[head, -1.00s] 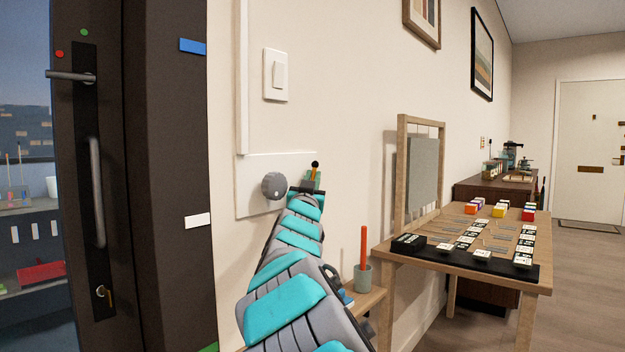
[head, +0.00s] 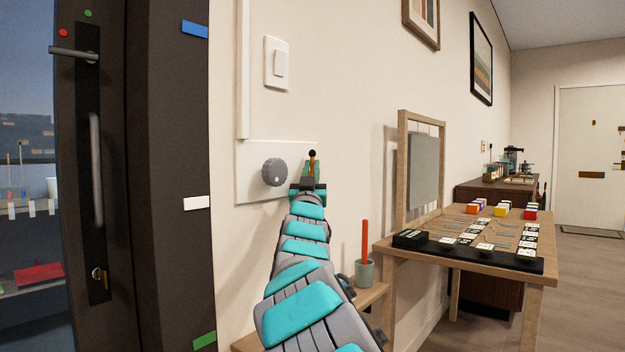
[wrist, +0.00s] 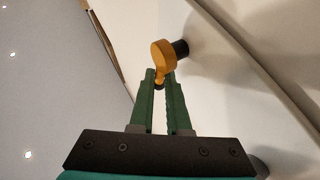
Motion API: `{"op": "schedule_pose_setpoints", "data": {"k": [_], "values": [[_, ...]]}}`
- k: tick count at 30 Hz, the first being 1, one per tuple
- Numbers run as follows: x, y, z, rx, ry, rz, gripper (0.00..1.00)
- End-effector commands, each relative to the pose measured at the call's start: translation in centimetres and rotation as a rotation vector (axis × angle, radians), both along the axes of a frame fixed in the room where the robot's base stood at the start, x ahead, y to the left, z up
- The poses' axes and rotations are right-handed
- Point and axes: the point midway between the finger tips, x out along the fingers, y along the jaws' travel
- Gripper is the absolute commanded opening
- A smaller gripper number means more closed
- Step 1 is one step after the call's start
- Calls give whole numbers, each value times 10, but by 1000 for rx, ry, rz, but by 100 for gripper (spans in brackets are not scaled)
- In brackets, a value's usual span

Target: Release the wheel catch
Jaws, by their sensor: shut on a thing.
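A small orange catch (head: 312,164) with a black round end shows at the wall panel in the head view. In the wrist view the catch (wrist: 162,54) has a rounded orange head on a short black post, with a narrow orange tail pointing down between the fingertips. My gripper (wrist: 160,80) has its green fingers close together on that tail. In the head view my gripper (head: 309,180) is just below the catch and hides its lower part. A grey round knob (head: 274,172), perhaps the wheel, sits left of my gripper on the panel.
A light switch (head: 277,63) is above the panel. A dark door (head: 165,120) with handles stands at left. Below right, a small shelf holds a cup (head: 364,272) with a red stick. A wooden table (head: 465,238) with cards and blocks stands farther right.

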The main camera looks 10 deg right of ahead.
Motion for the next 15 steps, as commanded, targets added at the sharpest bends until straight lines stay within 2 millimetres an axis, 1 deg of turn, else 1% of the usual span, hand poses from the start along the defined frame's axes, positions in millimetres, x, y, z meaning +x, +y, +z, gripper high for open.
{"op": "schedule_pose_setpoints", "data": {"k": [1,9,10,12,15], "values": [[1,0,-3,-4,0,1,0],[1,1,-1,-6,1,0,0],[1,1,-1,-6,1,0,18],[1,0,-1,-5,1,0,26],[0,0,-1,-5,-1,-1,27]]}}
